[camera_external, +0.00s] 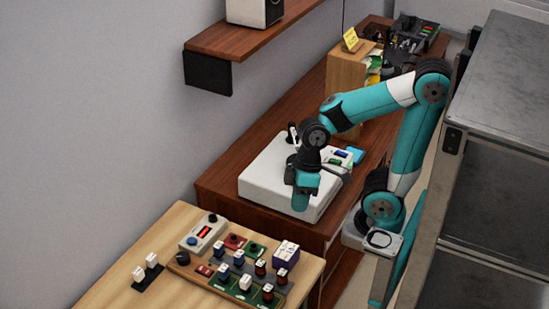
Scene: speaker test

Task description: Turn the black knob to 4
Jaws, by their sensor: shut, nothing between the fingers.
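A black knob (183,257) sits at the left end of a wooden board on the light wood table in front. A small device with a red display (203,232) stands just behind it and has a dark knob on top. I cannot read any numbers on the knobs. My gripper (340,171) is above the white box (266,187) on the dark wood cabinet, behind and to the right of the board. My wrist hides part of the box's top and front.
The wooden board (215,283) carries several small coloured modules. A shelf (250,42) overhangs the left wall. A grey metal rack (500,70) stands at right.

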